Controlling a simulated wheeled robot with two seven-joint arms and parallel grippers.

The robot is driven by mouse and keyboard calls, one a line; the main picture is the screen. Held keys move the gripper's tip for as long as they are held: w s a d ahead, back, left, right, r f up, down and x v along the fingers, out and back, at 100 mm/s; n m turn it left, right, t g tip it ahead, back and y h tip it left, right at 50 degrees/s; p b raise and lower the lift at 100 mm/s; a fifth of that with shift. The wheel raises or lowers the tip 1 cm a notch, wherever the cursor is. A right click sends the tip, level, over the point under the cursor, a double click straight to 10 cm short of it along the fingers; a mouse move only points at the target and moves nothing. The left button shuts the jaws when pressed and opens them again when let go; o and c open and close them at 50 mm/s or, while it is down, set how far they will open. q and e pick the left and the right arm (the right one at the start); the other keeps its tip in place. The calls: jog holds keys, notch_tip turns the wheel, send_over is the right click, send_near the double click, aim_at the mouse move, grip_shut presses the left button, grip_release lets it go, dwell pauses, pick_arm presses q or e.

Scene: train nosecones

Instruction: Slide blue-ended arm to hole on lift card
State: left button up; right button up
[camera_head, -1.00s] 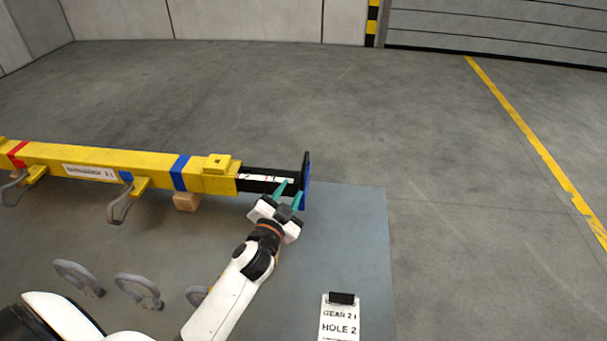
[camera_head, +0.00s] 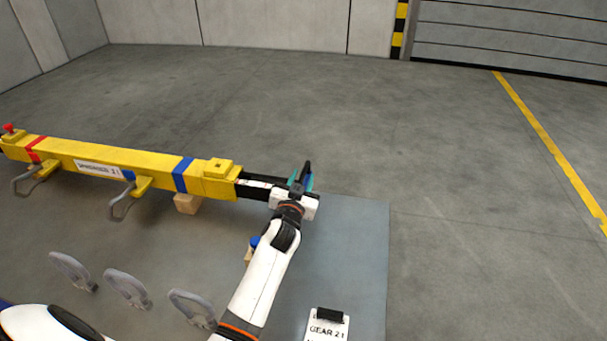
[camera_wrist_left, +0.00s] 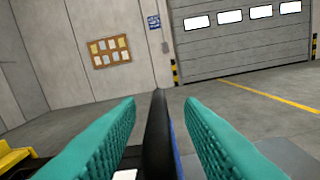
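The yellow spreader beam (camera_head: 130,168) lies across the left of the head view. A black inner arm (camera_head: 256,182) with a white marked strip sticks out of its right end, with a dark end plate (camera_head: 307,172) that has a blue face. My left gripper (camera_head: 300,184) is at this plate. In the left wrist view its teal fingers (camera_wrist_left: 160,130) stand on either side of the plate's black edge (camera_wrist_left: 158,135), with gaps visible. The lift card (camera_head: 328,328) reads "GEAR 21"; its lower part is cut off. My right gripper is not in view.
Several grey shackles (camera_head: 125,288) stand on the grey mat (camera_head: 355,250) in front of the beam. A wooden block (camera_head: 187,204) is under the beam. A small blue-topped piece (camera_head: 253,246) sits beside my left forearm. The floor to the right is clear.

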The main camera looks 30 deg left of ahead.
pick_arm(q)
jog(key=shift+x, duration=0.95)
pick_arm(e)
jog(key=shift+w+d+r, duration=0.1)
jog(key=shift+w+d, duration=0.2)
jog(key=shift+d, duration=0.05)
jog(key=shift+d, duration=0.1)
pick_arm(q)
grip_shut()
jog(key=shift+a, duration=0.2)
jog(key=shift+c, duration=0.2)
grip_release()
jog(key=shift+o, duration=0.2)
jog(key=shift+a, duration=0.1)
